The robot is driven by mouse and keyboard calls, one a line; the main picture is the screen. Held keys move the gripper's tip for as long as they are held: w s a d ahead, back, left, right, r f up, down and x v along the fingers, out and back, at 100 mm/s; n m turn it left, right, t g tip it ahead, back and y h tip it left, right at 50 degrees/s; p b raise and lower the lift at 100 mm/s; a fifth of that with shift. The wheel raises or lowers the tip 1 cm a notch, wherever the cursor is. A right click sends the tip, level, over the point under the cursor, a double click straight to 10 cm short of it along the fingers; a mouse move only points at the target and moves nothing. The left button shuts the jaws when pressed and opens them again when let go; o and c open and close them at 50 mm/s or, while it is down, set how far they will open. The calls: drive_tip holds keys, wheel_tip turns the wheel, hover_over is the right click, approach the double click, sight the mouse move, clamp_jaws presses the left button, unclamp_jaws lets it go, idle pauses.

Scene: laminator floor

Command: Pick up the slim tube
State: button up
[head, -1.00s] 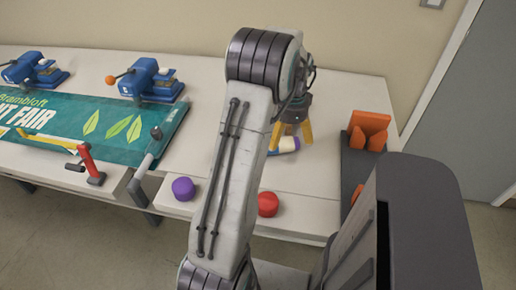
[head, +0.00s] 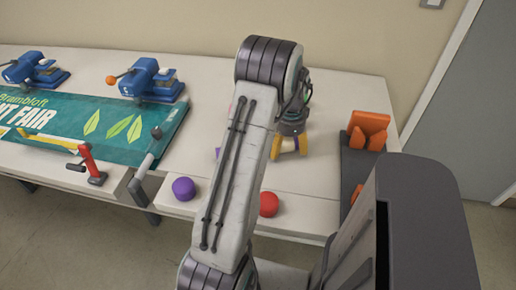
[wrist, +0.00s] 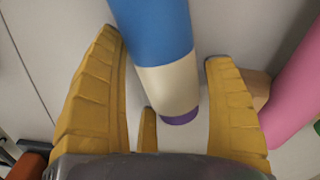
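In the wrist view a tube (wrist: 152,40) with a blue body, a cream band and a purple end lies between the two yellow fingers of my gripper (wrist: 163,46). The fingers are apart, with a gap visible on each side of the tube. A pink cylinder (wrist: 297,90) lies to the right, outside the right finger. In the head view my gripper (head: 289,145) is low over the table, right of my arm link. The blue tube cannot be made out there, behind my gripper and arm.
A purple ball-like piece (head: 184,189) and a red one (head: 268,204) sit near the table's front edge. A dark tray (head: 352,166) with orange pieces (head: 370,125) stands to the right. A green banner (head: 120,128) and blue presses (head: 150,80) are to the left.

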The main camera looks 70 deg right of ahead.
drive_tip(key=c, duration=1)
drive_tip(key=shift+r, duration=0.1)
